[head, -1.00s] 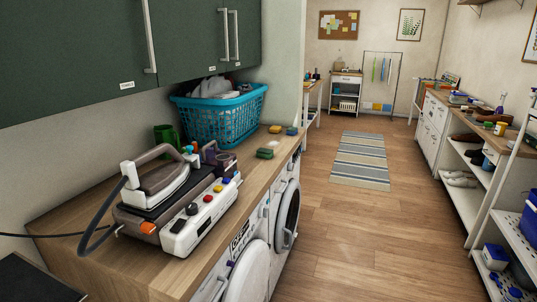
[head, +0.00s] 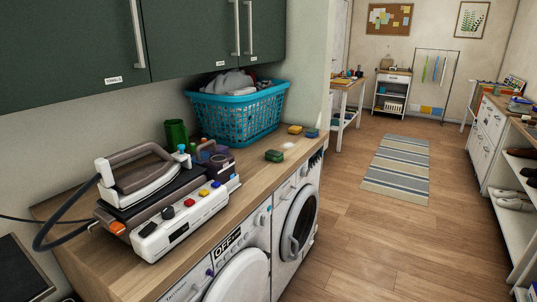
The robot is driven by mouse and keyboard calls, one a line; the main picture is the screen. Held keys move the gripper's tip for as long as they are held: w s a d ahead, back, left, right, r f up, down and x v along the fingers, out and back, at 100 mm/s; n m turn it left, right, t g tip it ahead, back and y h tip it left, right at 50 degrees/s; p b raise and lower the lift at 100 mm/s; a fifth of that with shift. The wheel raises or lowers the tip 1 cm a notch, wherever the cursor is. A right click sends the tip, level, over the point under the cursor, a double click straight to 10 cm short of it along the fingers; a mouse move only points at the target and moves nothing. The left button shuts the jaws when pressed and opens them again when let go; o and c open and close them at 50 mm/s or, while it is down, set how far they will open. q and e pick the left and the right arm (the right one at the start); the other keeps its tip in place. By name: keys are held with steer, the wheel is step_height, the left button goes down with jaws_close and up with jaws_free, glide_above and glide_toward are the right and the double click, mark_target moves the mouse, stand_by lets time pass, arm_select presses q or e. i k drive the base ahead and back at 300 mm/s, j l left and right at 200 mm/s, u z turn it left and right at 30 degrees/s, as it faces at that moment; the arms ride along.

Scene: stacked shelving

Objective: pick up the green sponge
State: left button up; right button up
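The green sponge (head: 274,156) lies on the wooden counter (head: 225,208) above the washing machines, near the counter's front edge. It is to the right of the iron station and in front of the blue laundry basket. A small white item (head: 288,145) lies just behind it. A yellow sponge (head: 295,130) and a blue one (head: 312,134) lie further back. Neither of my grippers shows in the head view.
A steam iron (head: 142,178) on its base fills the near counter. A blue basket (head: 240,112) with laundry stands behind. Green cabinets (head: 190,40) overhang the counter. Washing machines (head: 295,220) stand below. The wooden floor (head: 370,240) is open to the right, with a striped rug (head: 398,168).

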mark_target(274, 156)
steer(key=i+l+u, duration=0.25)
steer(key=l, duration=0.35)
steer(key=i+l+u, duration=0.15)
steer(key=i+l, duration=0.15)
steer(key=i+l+u, duration=0.15)
steer(key=l, duration=0.2)
steer(key=i+l+u, duration=0.3)
steer(key=i+l, duration=0.15)
steer(key=l, duration=0.3)
steer(key=i+l+u, duration=0.15)
steer(key=l, duration=0.25)
steer(key=i+l+u, duration=0.15)
steer(key=l, duration=0.25)
steer(key=i+l+u, duration=0.15)
steer(key=l, duration=0.3)
steer(key=l+u, duration=0.15)
steer(key=l, duration=0.25)
